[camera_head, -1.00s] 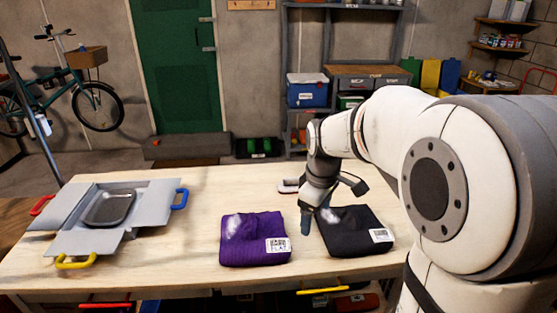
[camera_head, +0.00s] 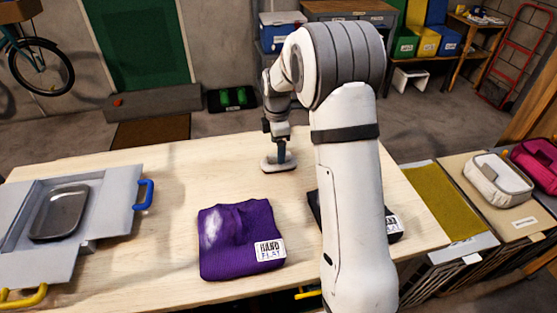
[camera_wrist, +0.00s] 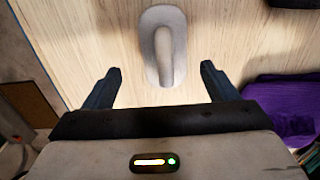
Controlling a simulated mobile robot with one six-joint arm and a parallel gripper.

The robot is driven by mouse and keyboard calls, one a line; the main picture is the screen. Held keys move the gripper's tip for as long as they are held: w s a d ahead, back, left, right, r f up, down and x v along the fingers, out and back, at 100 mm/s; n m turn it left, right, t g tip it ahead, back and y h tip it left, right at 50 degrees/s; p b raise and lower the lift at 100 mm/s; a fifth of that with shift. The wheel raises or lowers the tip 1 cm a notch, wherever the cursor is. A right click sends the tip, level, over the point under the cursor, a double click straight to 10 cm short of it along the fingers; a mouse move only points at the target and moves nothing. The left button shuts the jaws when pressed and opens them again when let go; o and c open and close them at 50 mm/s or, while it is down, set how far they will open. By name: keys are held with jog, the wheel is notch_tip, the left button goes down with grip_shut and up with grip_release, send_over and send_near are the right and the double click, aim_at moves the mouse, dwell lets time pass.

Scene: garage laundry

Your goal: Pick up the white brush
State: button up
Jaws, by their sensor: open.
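The white brush (camera_head: 279,163) lies on the wooden table near its far edge. In the wrist view the white brush (camera_wrist: 163,47) shows a pale oval base with a raised handle along its middle. My gripper (camera_head: 281,152) is over the brush in the head view. In the wrist view my gripper (camera_wrist: 158,86) is open and empty, with one finger on each side of the brush's near end. The fingers do not touch the brush, and their height above the table is hard to tell.
A folded purple cloth (camera_head: 238,240) with a label lies nearer on the table (camera_head: 150,200). A dark folded cloth (camera_head: 396,228) is partly hidden behind my arm. A grey folding board (camera_head: 110,202) with a dark tray (camera_head: 60,212) is at the left.

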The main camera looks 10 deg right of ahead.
jog(key=f, duration=0.4)
jog(key=shift+s+d+f, duration=0.15)
jog(key=shift+s+f, duration=0.1)
jog(key=shift+f, duration=0.1)
jog(key=c, duration=1.1)
jog(key=shift+r, duration=0.1)
notch_tip(320, 180, up, 10)
